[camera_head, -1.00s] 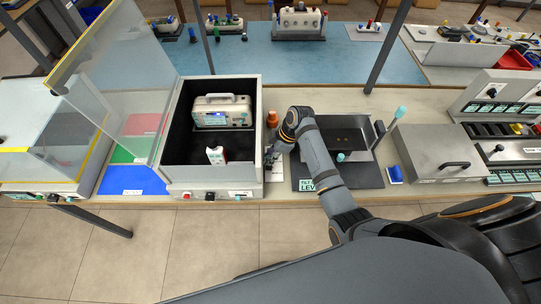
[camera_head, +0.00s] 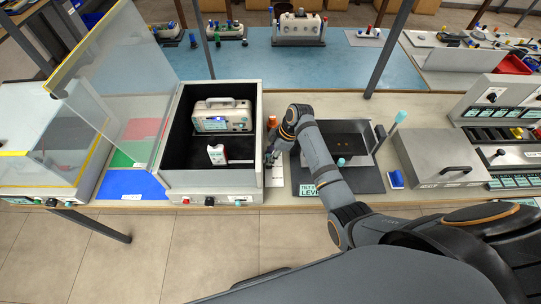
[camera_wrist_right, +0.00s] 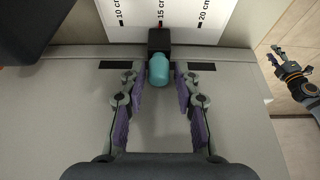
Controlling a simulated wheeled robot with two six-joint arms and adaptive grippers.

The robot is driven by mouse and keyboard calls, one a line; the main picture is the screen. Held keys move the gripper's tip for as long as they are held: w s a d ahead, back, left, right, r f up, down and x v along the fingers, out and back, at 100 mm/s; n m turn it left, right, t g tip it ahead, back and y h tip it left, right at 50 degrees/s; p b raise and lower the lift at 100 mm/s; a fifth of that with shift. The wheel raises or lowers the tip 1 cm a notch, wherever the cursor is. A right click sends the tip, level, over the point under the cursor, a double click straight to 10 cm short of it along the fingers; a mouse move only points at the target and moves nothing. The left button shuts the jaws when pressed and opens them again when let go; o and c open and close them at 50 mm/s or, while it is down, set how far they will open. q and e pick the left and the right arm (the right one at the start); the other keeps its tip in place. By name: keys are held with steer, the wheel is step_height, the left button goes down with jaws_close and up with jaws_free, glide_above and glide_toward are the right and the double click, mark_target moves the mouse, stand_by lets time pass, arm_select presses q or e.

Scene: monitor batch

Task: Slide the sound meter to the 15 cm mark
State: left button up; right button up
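The sound meter, a small black block with a rounded teal cap (camera_wrist_right: 158,72), shows in the right wrist view at the foot of a white scale (camera_wrist_right: 165,18) marked 10, 15 and 20 cm. It lines up with the 15 cm mark. My right gripper (camera_wrist_right: 160,105) is open, its purple-padded fingers on both sides of the cap with gaps between. In the head view, my right gripper (camera_head: 271,154) is beside the chamber's right wall, and I cannot make out the meter there. My left gripper (camera_wrist_right: 287,62) appears open at the right of the wrist view, over the floor.
An open dark-lined chamber (camera_head: 171,150) holds a white instrument (camera_head: 222,115) and a small white box (camera_head: 216,155). An orange-brown object (camera_head: 272,122) stands close to my right gripper. A tilt plate (camera_head: 365,180) and a grey lidded box (camera_head: 430,150) lie to the right.

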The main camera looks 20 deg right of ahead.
steer(key=shift+o, duration=0.6)
steer(key=shift+d+r, duration=0.1)
steer(key=shift+r, duration=0.2)
steer(key=v, duration=1.1)
steer(key=shift+s+d+r, duration=0.1)
steer(key=shift+d, duration=0.05)
